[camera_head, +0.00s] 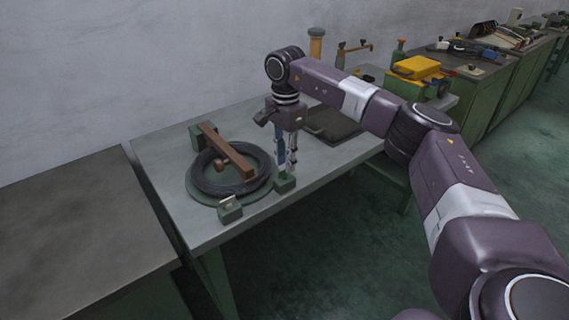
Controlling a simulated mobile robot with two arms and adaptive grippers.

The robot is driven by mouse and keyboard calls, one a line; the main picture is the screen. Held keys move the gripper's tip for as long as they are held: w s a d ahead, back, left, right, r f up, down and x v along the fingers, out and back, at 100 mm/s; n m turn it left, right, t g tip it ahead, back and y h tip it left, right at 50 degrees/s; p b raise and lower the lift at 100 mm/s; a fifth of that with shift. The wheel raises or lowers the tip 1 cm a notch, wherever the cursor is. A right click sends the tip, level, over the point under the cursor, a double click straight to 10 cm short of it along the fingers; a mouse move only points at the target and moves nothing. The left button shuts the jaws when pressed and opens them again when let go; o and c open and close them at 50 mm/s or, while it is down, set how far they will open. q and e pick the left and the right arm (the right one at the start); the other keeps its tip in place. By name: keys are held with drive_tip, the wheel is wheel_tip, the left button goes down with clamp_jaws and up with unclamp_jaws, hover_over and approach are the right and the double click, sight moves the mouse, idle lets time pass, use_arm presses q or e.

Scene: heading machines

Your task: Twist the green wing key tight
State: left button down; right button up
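My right gripper (287,165) points down at the right side of a black cable coil (203,185). Its fingers reach just above a small green block (285,183). I cannot tell whether they are apart or closed. A slim blue part (279,142) shows beside the fingers. The green wing key cannot be made out clearly; it may be hidden by the gripper. The coil lies on a round green plate (198,199) with a brown bar (226,150) across it. Another green block (230,209) with a pale piece on top stands at the coil's front. My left gripper is out of view.
The grey bench (158,162) is clear at its left and front. A dark flat tray (332,122) lies behind the gripper. A yellow-topped green machine (416,68) stands at the bench's far right. A second bench (75,228) is at the left.

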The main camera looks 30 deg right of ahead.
sight(285, 174)
drive_tip(key=shift+w+f, duration=0.1)
drive_tip(key=shift+f, duration=1.1)
drive_tip(key=c, duration=0.5)
clamp_jaws()
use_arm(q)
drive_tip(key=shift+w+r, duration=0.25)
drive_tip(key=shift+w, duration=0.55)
